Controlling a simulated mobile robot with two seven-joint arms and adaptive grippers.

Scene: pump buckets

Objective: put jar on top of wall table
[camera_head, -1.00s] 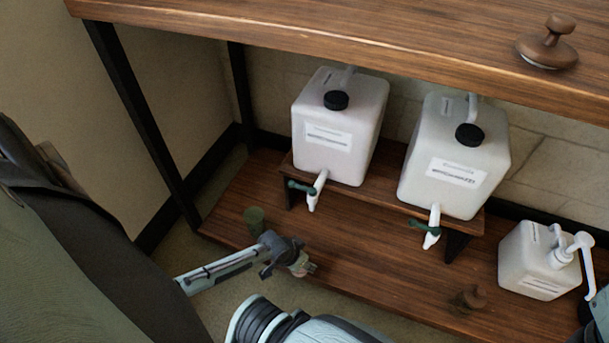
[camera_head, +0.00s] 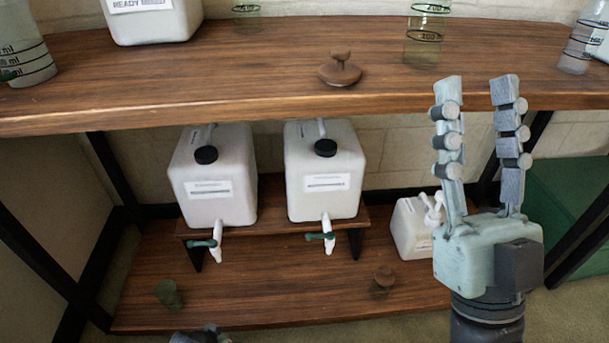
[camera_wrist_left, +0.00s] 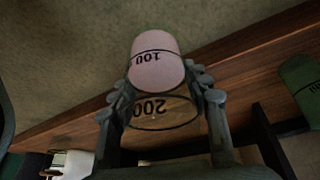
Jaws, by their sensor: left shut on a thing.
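My left gripper (camera_wrist_left: 162,100) is shut on a clear jar (camera_wrist_left: 157,70) marked 100 and 200, with a pinkish end, in the left wrist view. In the head view only a dark part of that gripper (camera_head: 200,336) shows at the bottom edge, and the held jar cannot be made out. The wall table (camera_head: 240,75) has a wooden top and a lower shelf. My right gripper (camera_head: 478,90) is open and empty, fingers up, in front of the table's right part.
On the tabletop are a brown knobbed lid (camera_head: 340,72), clear marked jars (camera_head: 424,40) and a white container (camera_head: 152,22). The lower shelf holds two tapped white containers (camera_head: 213,180), a pump bottle (camera_head: 410,228), a green cup (camera_head: 168,293) and another brown lid (camera_head: 384,277).

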